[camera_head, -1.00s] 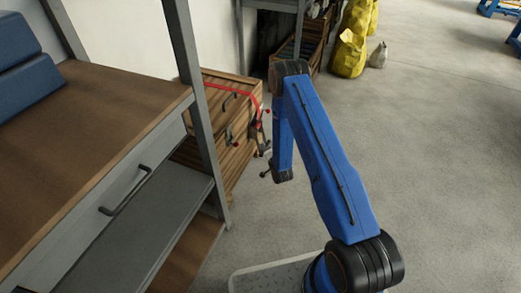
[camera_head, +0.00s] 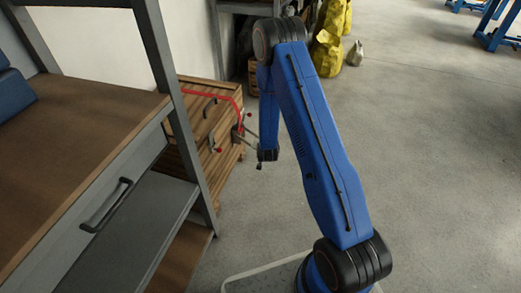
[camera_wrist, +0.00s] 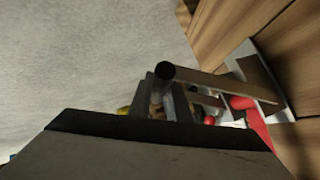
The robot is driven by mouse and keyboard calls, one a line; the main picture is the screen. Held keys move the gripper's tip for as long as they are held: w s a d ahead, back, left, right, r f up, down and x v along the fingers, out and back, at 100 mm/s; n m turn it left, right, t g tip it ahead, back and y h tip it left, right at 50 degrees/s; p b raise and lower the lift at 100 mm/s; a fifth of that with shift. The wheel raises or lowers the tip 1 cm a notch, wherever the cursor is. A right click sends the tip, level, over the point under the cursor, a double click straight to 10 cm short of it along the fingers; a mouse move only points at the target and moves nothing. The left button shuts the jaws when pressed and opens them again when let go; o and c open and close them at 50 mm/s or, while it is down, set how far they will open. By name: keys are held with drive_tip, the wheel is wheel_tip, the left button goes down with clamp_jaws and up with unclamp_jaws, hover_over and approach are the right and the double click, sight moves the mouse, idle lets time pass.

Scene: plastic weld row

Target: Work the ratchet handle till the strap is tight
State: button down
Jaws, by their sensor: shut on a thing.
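A red strap (camera_head: 222,87) runs over the top of a wooden crate (camera_head: 228,178) and down its front edge to a metal ratchet (camera_head: 237,132). In the wrist view the strap (camera_wrist: 255,122) meets the pale ratchet frame (camera_wrist: 262,82) against the wood at right. The ratchet handle (camera_wrist: 205,80) sticks out from the frame toward my gripper and ends in a dark round bar. My gripper (camera_wrist: 168,98) is shut on the handle near that end. In the head view the grip is small and partly hidden by my arm. How taut the strap is cannot be told.
A metal shelf rack with a wooden top (camera_head: 80,120) and a drawer stands close at left, its upright near the crate. Yellow bags (camera_head: 328,45) stand at the back. Open concrete floor (camera_head: 430,150) lies to the right.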

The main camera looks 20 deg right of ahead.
drive_tip(key=shift+s+d+r, duration=0.15)
drive_tip(key=shift+d+r, duration=0.05)
drive_tip(key=shift+r, duration=0.35)
drive_tip(key=shift+s+d+r, duration=0.1)
drive_tip(key=shift+d+r, duration=0.05)
drive_tip(key=shift+r, duration=0.4)
